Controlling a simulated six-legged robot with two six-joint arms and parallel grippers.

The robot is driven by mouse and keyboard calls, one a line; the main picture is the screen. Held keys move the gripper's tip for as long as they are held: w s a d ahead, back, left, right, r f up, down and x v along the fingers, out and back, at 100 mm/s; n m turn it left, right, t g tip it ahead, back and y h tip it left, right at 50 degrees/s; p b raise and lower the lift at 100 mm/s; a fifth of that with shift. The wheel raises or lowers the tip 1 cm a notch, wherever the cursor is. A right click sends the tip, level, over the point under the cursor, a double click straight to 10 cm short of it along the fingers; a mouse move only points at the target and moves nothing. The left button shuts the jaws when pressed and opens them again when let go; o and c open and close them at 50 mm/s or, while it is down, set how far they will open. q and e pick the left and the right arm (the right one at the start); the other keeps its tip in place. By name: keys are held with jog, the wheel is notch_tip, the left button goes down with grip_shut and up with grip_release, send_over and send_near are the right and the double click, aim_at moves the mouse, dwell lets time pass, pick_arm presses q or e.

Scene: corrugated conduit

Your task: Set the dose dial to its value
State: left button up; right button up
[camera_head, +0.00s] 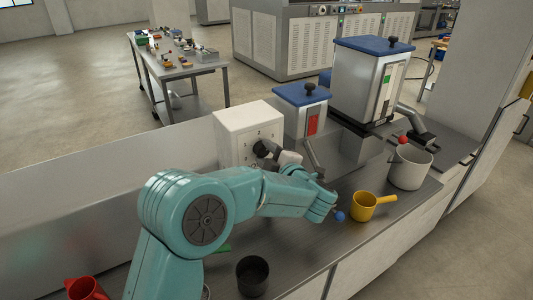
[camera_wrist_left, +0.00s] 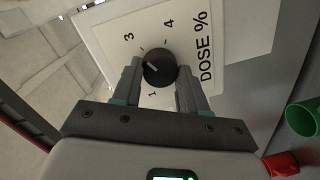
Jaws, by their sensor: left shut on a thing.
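The dose dial is a round black knob (camera_wrist_left: 160,68) with a white pointer line, on a white panel (camera_wrist_left: 235,32) marked DOSE %. In the left wrist view the numbers 1, 3 and 4 show around it. The pointer aims left, below the 3, toward a spot partly covered by a finger. My left gripper (camera_wrist_left: 158,78) is shut on the knob, one finger on each side. In the head view the panel is the front of a white box (camera_head: 243,120), and my left gripper (camera_head: 264,150) is at its face, largely hiding the dial. My right gripper is not in view.
Two blue-lidded hoppers (camera_head: 303,95) (camera_head: 370,43) stand right of the box. A yellow dipper (camera_head: 364,207), a grey pot (camera_head: 409,170), a dark cup (camera_head: 252,277) and a red cup (camera_head: 86,290) stand on the counter. A green cup (camera_wrist_left: 303,119) shows in the wrist view.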

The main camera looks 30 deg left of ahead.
pick_arm(q)
jog(key=o, duration=1.1)
jog(key=shift+w+d, duration=0.1)
jog(key=shift+c, duration=0.2)
jog(key=b+v, duration=0.3)
jog(key=v, duration=1.3)
jog(key=shift+d+b, duration=0.2)
jog(key=shift+b, duration=0.2)
